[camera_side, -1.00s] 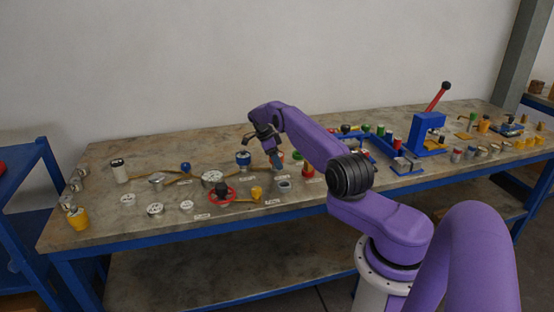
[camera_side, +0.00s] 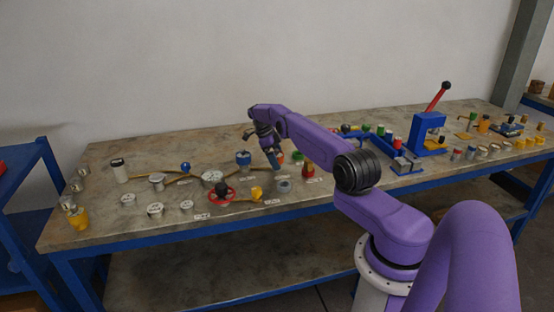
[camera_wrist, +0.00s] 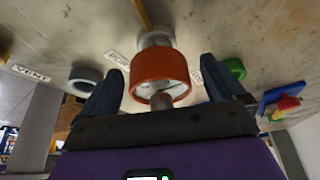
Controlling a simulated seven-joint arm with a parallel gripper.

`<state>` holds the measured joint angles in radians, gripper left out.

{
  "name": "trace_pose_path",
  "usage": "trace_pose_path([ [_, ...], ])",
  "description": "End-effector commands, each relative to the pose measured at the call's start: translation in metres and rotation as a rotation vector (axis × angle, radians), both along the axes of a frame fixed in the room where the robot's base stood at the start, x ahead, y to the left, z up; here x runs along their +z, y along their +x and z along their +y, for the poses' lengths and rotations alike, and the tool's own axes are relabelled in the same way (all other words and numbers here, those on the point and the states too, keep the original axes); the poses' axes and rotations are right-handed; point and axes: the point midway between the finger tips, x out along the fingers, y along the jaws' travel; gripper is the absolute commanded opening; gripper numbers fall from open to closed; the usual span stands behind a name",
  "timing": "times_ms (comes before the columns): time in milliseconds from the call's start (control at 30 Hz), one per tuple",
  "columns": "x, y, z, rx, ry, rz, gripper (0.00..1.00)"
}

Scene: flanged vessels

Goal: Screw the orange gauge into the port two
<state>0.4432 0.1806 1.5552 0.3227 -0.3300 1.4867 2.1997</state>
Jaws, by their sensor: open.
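The orange gauge (camera_wrist: 159,72) shows in the wrist view as an orange ring with a pale face, on a silver fitting (camera_wrist: 157,40) with a brass-coloured pipe behind it. Whether its thread is engaged I cannot tell. My gripper (camera_wrist: 158,85) is open, with one blue finger on each side of the gauge. Contact with it is not clear. In the side view my gripper (camera_side: 273,162) is low over the middle of the bench, and only a bit of orange (camera_side: 281,157) shows beside it. A label beside the fitting is partly readable; its port number is not clear.
A grey ring (camera_wrist: 86,74) and a VENT label (camera_wrist: 31,73) lie left in the wrist view, a green ring (camera_wrist: 235,68) right. In the side view, a blue-topped part (camera_side: 243,158), a red handwheel (camera_side: 221,192) and a red part (camera_side: 308,171) stand close around my gripper.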

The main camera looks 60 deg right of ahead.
Motion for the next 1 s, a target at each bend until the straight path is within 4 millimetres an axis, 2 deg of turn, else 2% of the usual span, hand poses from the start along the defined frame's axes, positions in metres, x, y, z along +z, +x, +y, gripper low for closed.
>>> trace_pose_path([
  [267, 0.024, 0.01, 0.003, 0.001, -0.003, -0.004, 0.96],
  [700, 0.081, 0.009, 0.003, 0.001, -0.003, -0.004, 0.96],
  [1000, 0.092, 0.009, 0.003, 0.001, -0.001, -0.002, 0.96],
])
